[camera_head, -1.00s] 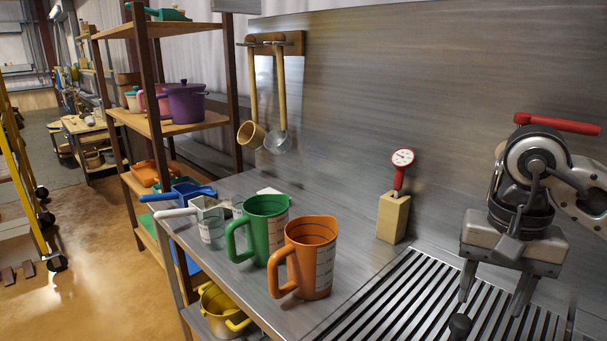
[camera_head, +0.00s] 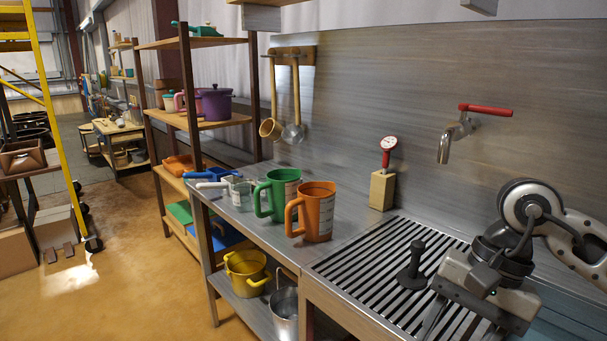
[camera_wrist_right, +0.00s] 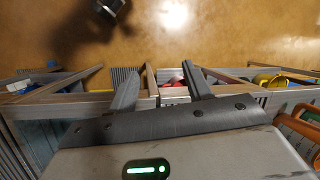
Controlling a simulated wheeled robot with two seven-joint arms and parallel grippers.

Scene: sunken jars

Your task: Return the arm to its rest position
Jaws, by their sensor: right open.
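My right arm comes in from the right edge in the head view. Its gripper (camera_head: 462,330) hangs over the front right part of the slatted drain, fingers pointing down and partly cut off by the lower edge. In the right wrist view the two fingers of the gripper (camera_wrist_right: 160,85) stand apart with nothing held between them. Beyond them lie the counter's front edge, the lower shelf and the tan floor. My left gripper is not in view.
On the counter stand an orange jug (camera_head: 314,212), a green jug (camera_head: 276,193), and a red dial thermometer (camera_head: 388,150) in a wooden block (camera_head: 382,190). A black knobbed plug (camera_head: 413,268) stands on the drain (camera_head: 365,265). A tap (camera_head: 450,140) juts from the back wall.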

